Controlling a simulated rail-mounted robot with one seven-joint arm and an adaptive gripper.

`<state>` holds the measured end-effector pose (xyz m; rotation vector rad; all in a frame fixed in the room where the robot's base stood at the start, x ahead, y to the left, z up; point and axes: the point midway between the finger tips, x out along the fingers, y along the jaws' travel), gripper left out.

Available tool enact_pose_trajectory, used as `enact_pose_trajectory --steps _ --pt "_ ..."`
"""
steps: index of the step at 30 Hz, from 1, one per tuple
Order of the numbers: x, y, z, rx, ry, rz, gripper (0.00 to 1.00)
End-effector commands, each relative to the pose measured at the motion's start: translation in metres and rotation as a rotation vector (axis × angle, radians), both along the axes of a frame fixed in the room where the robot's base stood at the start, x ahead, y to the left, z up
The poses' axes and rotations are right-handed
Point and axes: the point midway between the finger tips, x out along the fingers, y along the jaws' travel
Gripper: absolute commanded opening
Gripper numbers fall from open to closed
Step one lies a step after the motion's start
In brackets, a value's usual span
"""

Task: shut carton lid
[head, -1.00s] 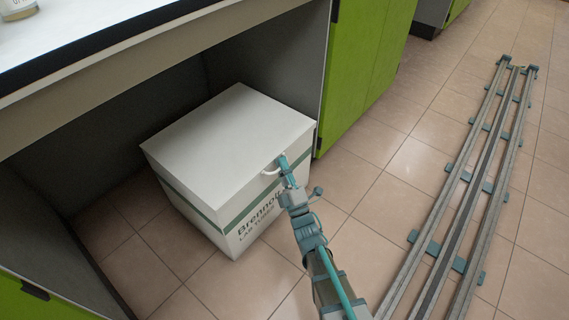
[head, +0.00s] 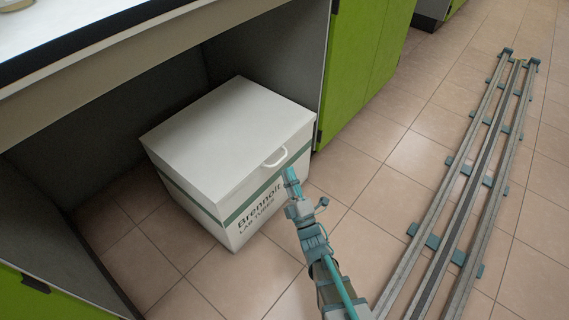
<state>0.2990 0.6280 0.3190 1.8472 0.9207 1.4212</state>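The white carton (head: 197,194) with a green stripe and dark lettering stands on the floor under the bench. Its white lid (head: 230,135) lies flat on top and looks closed down on the walls. A white loop handle (head: 275,158) sits on the lid's front edge. My gripper (head: 290,176) is just in front of the carton's front face, a little below the handle and apart from it. The fingers are small and seen from behind, so I cannot tell whether they are open or shut.
The bench top (head: 130,35) overhangs the carton, with dark panels behind and beside it. A green cabinet door (head: 365,75) stands to the right. Floor rails (head: 465,190) run along the right. The tiled floor between is clear.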

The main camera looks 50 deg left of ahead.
Motion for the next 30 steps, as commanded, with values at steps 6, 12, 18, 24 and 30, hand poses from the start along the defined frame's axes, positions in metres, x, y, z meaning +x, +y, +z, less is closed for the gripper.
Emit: enact_pose_trajectory --steps 6,12,18,24,30 --pt "-0.007 -0.035 -0.022 -0.002 0.002 -0.002 0.19" --pt "-0.010 -0.051 -0.033 -0.001 0.002 -0.002 0.19" --pt "-0.011 -0.056 -0.037 0.000 0.002 -0.002 0.19" --pt "-0.011 -0.056 -0.037 0.000 0.002 -0.002 0.19" --pt "-0.011 -0.056 -0.036 0.001 0.007 0.001 0.19"
